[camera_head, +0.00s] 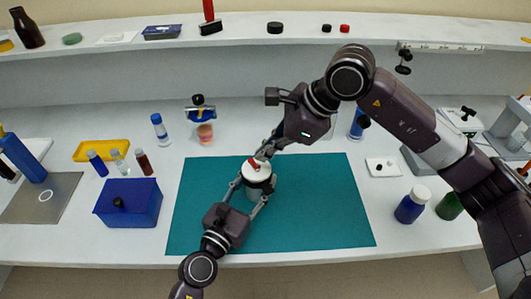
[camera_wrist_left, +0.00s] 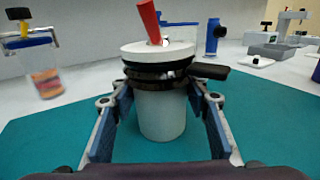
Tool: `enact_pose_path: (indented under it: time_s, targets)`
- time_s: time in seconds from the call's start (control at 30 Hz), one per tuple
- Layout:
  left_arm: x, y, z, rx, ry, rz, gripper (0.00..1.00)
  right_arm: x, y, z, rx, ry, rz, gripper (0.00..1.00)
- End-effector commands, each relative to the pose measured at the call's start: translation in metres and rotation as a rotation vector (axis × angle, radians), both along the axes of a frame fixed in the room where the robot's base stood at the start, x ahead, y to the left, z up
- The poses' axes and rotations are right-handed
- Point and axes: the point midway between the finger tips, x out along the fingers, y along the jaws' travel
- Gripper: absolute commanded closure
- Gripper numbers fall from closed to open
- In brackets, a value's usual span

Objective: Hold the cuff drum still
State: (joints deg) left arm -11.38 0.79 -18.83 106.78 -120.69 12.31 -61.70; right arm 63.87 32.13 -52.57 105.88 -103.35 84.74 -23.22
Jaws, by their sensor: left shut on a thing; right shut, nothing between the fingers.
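The cuff drum (camera_head: 258,178) stands upright on the teal mat (camera_head: 320,215). In the left wrist view it is a pale grey cylinder (camera_wrist_left: 161,115) with a dark ring around it, a white disc on top and a red piece on the disc. A dark lever sticks out from the ring to the right. My left gripper (camera_head: 248,196) is shut on the drum, one finger on each side of its body. My right gripper (camera_head: 265,155) is shut and empty, its tip at the drum's top beside the red piece. I cannot tell whether it touches the drum.
A blue box (camera_head: 128,203) and a yellow tray (camera_head: 101,151) lie left of the mat. A shelf (camera_head: 240,45) runs along the back. The mat's right part is clear.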

Motion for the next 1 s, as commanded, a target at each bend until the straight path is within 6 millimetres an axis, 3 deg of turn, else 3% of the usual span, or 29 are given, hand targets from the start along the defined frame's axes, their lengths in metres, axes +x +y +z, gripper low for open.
enact_pose_path:
  time_s: [0.43, 0.67, 1.0]
  targets:
    - [0.0, 0.0, 0.001, 0.0, -0.001, 0.0, 0.85, 0.0, -0.002, 0.004, -0.001, 0.0, 0.0, 1.0]
    - [0.0, 0.0, 0.001, 0.0, -0.001, 0.0, 0.85, -0.004, -0.032, 0.014, -0.001, 0.0, -0.005, 1.0]
    - [0.0, 0.0, 0.001, 0.0, -0.001, 0.0, 0.85, -0.02, -0.068, 0.077, 0.0, -0.003, -0.002, 1.0]
